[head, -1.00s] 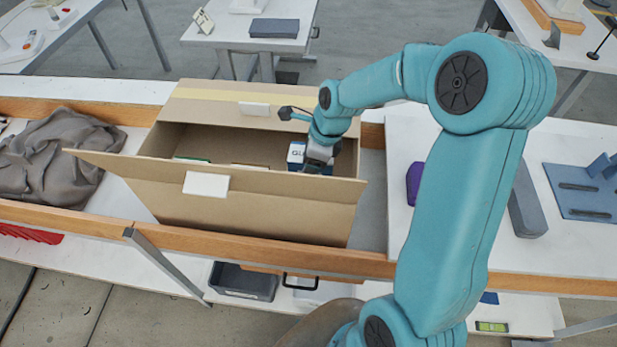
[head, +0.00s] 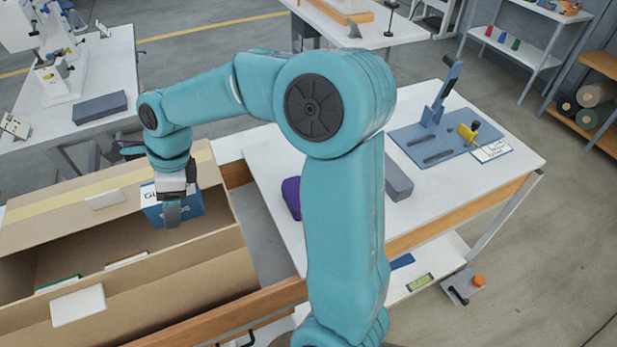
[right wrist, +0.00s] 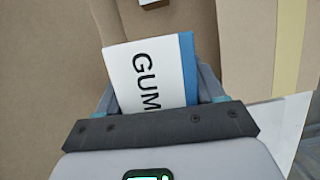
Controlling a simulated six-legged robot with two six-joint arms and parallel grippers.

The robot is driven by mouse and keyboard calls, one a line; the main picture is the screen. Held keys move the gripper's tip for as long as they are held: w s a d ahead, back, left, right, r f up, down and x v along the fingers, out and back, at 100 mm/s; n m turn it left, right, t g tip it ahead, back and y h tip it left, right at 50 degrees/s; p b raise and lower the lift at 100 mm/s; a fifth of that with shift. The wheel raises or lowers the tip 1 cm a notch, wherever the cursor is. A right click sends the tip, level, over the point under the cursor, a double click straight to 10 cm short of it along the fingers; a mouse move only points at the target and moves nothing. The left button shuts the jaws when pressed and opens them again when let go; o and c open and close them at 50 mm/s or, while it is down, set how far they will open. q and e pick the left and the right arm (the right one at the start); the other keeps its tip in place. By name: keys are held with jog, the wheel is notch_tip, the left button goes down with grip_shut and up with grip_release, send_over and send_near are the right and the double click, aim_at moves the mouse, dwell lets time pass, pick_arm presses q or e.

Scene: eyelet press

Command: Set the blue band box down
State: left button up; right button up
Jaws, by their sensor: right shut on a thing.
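The blue band box (head: 192,206) is blue with a white top, and dark lettering shows on it. My right gripper (head: 172,205) is shut on it and holds it up over the right end of the open cardboard carton (head: 180,268). In the right wrist view the box (right wrist: 150,75) sits between the two fingers, its white face reading "GUM" with a blue strip along one side. The underside of the box is hidden. My left gripper is not in view.
A white table (head: 262,150) stands right of the carton. It bears a purple object (head: 292,197), a grey block (head: 398,180) and a blue press plate (head: 440,148). Bare table lies behind my right arm. Inside the carton are a green-edged item (head: 58,284) and another box edge.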

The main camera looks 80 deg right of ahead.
jog(key=w+d+r+m+h, duration=0.1)
jog(key=w+d+r+m, duration=0.35)
jog(key=d+r, duration=0.5)
jog(key=m+h+b, duration=0.3)
jog(key=m+b, duration=0.2)
jog(key=m, duration=0.3)
send_over(276, 157)
notch_tip(276, 157, down, 8)
jog(key=f+b, duration=0.1)
jog(key=f, duration=0.3)
jog(key=f+b, duration=0.1)
jog(key=f, duration=0.4)
jog(key=s+f+b, duration=0.1)
jog(key=f, duration=0.4)
jog(key=shift+a, duration=0.35)
jog(key=shift+f+b, duration=0.3)
jog(key=shift+f, duration=2.35)
